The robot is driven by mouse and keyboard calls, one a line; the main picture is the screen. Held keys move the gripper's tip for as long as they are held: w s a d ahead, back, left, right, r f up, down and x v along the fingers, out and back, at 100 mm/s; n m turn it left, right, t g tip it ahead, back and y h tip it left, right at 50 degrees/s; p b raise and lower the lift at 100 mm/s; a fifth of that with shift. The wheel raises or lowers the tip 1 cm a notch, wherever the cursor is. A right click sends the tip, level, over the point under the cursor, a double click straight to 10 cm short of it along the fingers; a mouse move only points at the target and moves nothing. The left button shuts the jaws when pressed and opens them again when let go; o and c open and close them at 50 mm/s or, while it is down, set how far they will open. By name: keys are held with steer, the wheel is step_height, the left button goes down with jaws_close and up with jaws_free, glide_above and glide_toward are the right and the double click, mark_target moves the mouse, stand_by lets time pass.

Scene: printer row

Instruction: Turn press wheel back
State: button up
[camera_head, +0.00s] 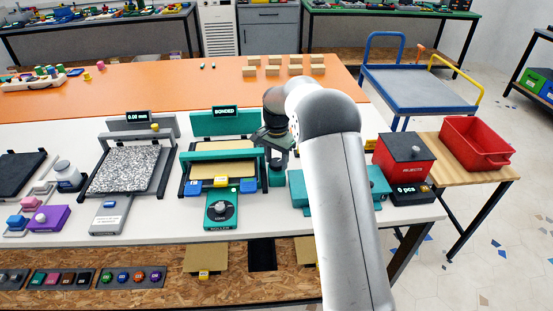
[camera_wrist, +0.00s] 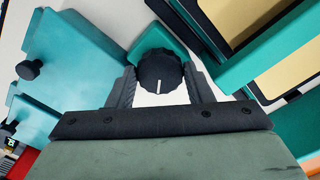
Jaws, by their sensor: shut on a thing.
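The press wheel is a black ribbed knob (camera_wrist: 157,66) on a teal mount, seen close in the wrist view, with a white line pointing toward my palm. My gripper's two grey fingers (camera_wrist: 161,88) stand on either side of it and are shut on it. In the head view my gripper (camera_head: 277,148) is lowered at the right side of the teal press (camera_head: 220,143), above a small teal post (camera_head: 276,178); the wheel itself is mostly hidden there. The press display (camera_head: 225,111) reads BONDED. Tan sheet material (camera_head: 222,168) lies in the press.
A teal panel with a black dial (camera_head: 220,209) stands in front of the press. A teal block (camera_head: 299,190) and a red rejects box (camera_head: 404,158) are to the right. A speckled plate station (camera_head: 130,170) is to the left. Tan blocks (camera_head: 295,70) sit behind on the orange surface.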

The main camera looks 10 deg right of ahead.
mark_target(277, 162)
steer(key=shift+r, duration=0.1)
stand_by(0.4)
steer(key=o, duration=1)
step_height(277, 162, up, 17)
steer(key=shift+r, duration=0.2)
